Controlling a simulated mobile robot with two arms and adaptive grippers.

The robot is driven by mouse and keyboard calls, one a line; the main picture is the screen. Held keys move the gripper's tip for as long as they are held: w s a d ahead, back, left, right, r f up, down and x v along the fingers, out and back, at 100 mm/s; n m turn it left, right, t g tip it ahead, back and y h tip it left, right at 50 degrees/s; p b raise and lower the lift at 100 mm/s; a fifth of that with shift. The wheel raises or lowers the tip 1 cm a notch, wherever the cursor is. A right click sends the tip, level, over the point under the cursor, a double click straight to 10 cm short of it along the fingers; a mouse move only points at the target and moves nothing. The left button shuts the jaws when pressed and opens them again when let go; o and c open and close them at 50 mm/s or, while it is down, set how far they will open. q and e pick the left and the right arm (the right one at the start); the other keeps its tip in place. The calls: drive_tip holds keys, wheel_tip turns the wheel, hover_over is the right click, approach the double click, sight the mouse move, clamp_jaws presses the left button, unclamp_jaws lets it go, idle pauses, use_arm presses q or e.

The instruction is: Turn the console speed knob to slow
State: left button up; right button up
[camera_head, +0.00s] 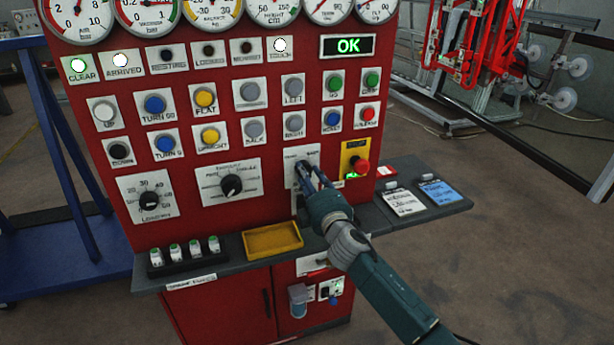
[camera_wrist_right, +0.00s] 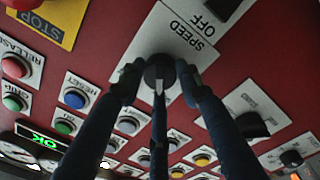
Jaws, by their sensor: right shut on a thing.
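The red console (camera_head: 230,95) stands in front of me in the head view. The white speed plate (camera_head: 291,155) is at its lower right; its small lettering cannot be read there. My right gripper (camera_head: 303,172) reaches this plate, and its fingers hide the knob in that view. In the right wrist view, the black speed knob (camera_wrist_right: 159,72) sits by the word SPEED, with a pale pointer line. My right gripper (camera_wrist_right: 158,85) is shut on the knob, with dark fingers around it. Which setting the pointer marks cannot be told. My left gripper is not in view.
A yellow emergency-stop plate with a red button (camera_head: 361,166) is close to the right of my gripper. Another black dial (camera_head: 231,185) is to the left. A yellow tray (camera_head: 272,240) lies on the grey shelf (camera_head: 228,262) below. The green OK display (camera_head: 348,46) is lit.

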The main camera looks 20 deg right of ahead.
drive_tip(key=o, duration=1.1)
drive_tip(key=shift+d+f, duration=0.3)
drive_tip(key=shift+f, duration=0.15)
drive_tip(key=shift+o, duration=0.3)
drive_tip(key=shift+d+r, duration=0.1)
drive_tip(key=shift+r, duration=0.15)
drive_tip(key=shift+s, duration=0.1)
drive_tip(key=s, duration=1.2)
drive_tip(key=shift+f, duration=0.3)
drive_tip(key=shift+w, duration=0.1)
